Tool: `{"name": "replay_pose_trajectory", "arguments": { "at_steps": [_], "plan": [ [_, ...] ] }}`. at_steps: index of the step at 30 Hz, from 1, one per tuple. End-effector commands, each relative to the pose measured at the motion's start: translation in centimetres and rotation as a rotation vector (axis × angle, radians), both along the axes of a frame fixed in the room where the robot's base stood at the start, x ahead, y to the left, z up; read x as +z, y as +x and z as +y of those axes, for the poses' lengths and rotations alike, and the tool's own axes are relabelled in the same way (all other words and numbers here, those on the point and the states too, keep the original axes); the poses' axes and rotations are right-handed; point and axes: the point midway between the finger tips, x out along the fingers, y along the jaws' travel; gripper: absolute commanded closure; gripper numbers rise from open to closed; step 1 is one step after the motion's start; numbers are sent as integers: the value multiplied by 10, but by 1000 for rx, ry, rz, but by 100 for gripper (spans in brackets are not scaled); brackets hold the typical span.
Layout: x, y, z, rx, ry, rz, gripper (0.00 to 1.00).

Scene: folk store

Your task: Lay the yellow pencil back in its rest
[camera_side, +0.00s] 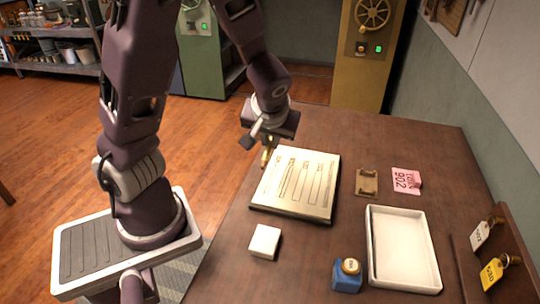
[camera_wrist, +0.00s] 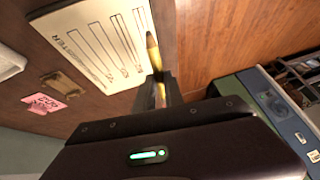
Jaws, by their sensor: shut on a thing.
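My gripper (camera_side: 268,147) is shut on the yellow pencil (camera_side: 266,158), just beyond the far left edge of the register board. The pencil also shows in the wrist view (camera_wrist: 153,48), sticking out past my fingers (camera_wrist: 161,84) with its dark end near the board's edge. I cannot tell whether it touches the board or table. The small brown wooden rest (camera_side: 366,183) lies on the table to the right of the board, with no pencil on it. It also shows in the wrist view (camera_wrist: 63,82). My fingers hide part of the pencil.
The register board (camera_side: 291,208) lies between my gripper and the rest. A pink note (camera_side: 406,181) lies right of the rest; a white tray (camera_side: 376,270) is nearer.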

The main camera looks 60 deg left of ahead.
Motion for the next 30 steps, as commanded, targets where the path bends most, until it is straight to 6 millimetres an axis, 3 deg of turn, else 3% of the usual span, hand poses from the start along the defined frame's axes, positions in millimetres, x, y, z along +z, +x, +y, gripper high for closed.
{"name": "replay_pose_trajectory", "arguments": {
  "at_steps": [3,17,23,30],
  "plan": [
    [19,1,-1,-1,2,13,100],
    [-3,33,-14,691,-18,163,100],
    [-18,57,-30,1171,-101,258,100],
    [-29,96,-62,1875,-321,355,100]
  ]
}}
